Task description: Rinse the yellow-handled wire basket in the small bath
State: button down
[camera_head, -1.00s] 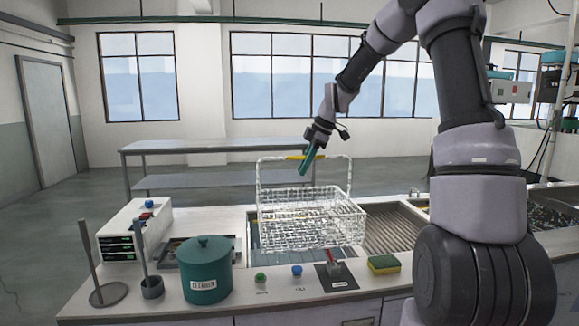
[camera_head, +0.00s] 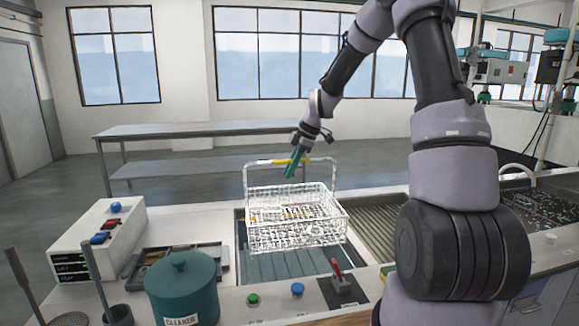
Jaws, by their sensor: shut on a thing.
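The wire basket (camera_head: 300,238) is white mesh with a tall handle whose top bar has a yellow grip (camera_head: 318,159). Small dark items and something yellow show through its mesh. My gripper (camera_head: 293,166), with teal fingers, is shut on the handle at its yellow grip. The basket hangs roughly level above a sunken bath (camera_head: 285,268) in the counter. At the far right is another basin (camera_head: 535,208) with dark, speckled contents and a curved tap above it. The pictures do not show clearly which bath is the small one.
A ribbed drainboard (camera_head: 375,222) lies right of the bath. A teal cleaner pot (camera_head: 182,290), a control box (camera_head: 98,243) and a grey tray (camera_head: 205,258) stand left. Green (camera_head: 253,300) and blue (camera_head: 297,290) buttons and a red-handled switch (camera_head: 337,275) line the front.

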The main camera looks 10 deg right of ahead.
notch_tip(320, 180, down, 22)
jog(key=shift+f, duration=0.2)
dwell(2.0)
dwell(3.2)
